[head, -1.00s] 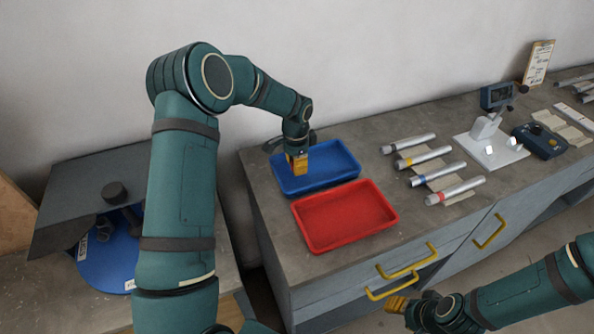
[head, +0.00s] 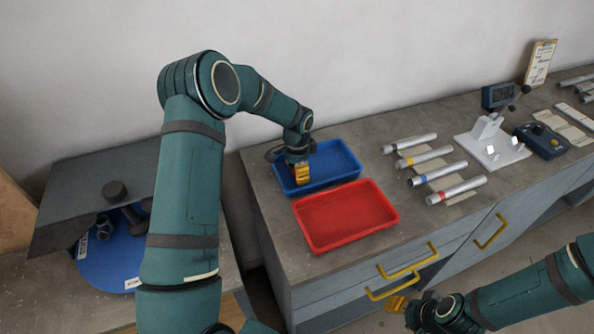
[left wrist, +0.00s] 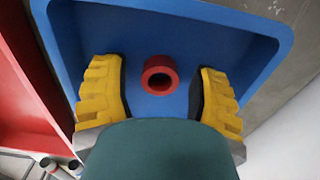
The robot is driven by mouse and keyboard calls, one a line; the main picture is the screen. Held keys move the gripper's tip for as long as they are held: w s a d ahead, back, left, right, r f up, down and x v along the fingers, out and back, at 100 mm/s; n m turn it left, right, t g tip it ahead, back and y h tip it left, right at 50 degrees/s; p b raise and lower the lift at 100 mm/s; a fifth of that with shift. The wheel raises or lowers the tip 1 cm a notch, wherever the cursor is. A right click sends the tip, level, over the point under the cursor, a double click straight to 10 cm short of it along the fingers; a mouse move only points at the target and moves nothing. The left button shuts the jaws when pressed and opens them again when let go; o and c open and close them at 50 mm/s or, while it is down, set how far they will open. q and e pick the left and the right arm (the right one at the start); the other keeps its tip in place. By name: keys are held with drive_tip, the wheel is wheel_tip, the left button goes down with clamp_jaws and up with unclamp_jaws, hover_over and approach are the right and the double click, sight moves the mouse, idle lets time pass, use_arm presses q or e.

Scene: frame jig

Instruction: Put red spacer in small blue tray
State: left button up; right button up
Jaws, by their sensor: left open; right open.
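The red spacer (left wrist: 159,75) is a short red ring with a hole. In the left wrist view it sits on the floor of the small blue tray (left wrist: 255,48), between the spread yellow fingers of my left gripper (left wrist: 160,88), apart from both. In the head view my left gripper (head: 301,180) points down inside the blue tray (head: 342,160) and is open. The spacer is hidden there. My right gripper (head: 397,304) is open and empty, low in front of the drawers.
A red tray (head: 345,215) stands just in front of the blue tray and looks empty. Several metal tubes with coloured bands (head: 455,190) lie to the right. A white gauge stand (head: 492,145) is further right. A blue round base (head: 108,262) is at left.

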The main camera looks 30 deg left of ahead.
use_arm(q)
wheel_tip(320, 180, up, 12)
drive_tip(key=shift+r, duration=0.2)
idle(0.4)
drive_tip(key=shift+f, duration=0.1)
